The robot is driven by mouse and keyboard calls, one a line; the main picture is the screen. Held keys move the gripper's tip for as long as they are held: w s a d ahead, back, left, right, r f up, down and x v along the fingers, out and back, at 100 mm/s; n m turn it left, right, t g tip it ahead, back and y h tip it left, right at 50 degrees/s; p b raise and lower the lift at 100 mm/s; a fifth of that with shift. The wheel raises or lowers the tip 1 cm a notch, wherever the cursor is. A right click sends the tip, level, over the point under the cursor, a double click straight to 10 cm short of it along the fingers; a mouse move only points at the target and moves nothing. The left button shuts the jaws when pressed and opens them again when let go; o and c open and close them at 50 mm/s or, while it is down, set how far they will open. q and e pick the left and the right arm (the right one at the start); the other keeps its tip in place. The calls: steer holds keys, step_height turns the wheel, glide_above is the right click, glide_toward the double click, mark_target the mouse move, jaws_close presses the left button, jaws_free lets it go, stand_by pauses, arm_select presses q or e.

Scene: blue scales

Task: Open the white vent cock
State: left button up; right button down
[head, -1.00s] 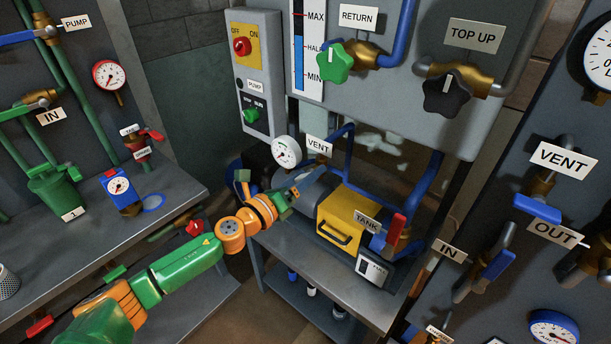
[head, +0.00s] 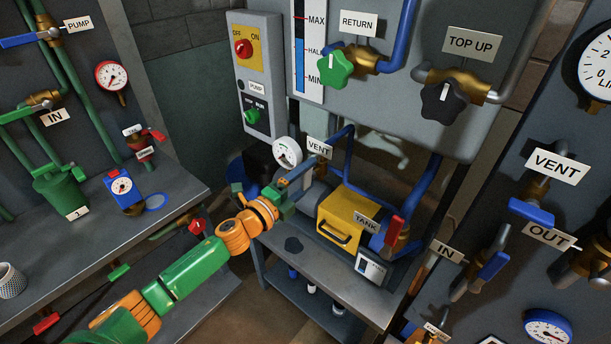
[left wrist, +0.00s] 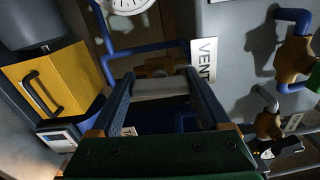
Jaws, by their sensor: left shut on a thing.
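The white vent cock handle (left wrist: 160,88) lies across between my left gripper's fingers in the left wrist view, with brass (left wrist: 158,66) of the cock just beyond it. The VENT label shows beside it in the left wrist view (left wrist: 204,60) and above my fingers in the head view (head: 319,149). My left gripper (head: 304,172) is shut on the handle, and it also shows in the left wrist view (left wrist: 160,80). In the head view my gripper and arm largely hide the handle. My right gripper is not in view.
A white gauge (head: 287,152) is close left of my gripper. A yellow box (head: 347,217) and the red TANK handle (head: 395,231) stand to the right on the bench (head: 340,275). Blue pipes (head: 347,150) run close behind. Another VENT cock, blue-handled (head: 531,210), is on the right panel.

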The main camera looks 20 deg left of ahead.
mark_target(302, 182)
arm_select(q)
steer(key=shift+n, duration=0.6)
steer(key=o, duration=1.2)
steer(key=shift+b+v, duration=0.65)
steer(key=shift+v, duration=2.55)
steer(key=shift+s+a, duration=0.1)
steer(key=shift+s, duration=0.2)
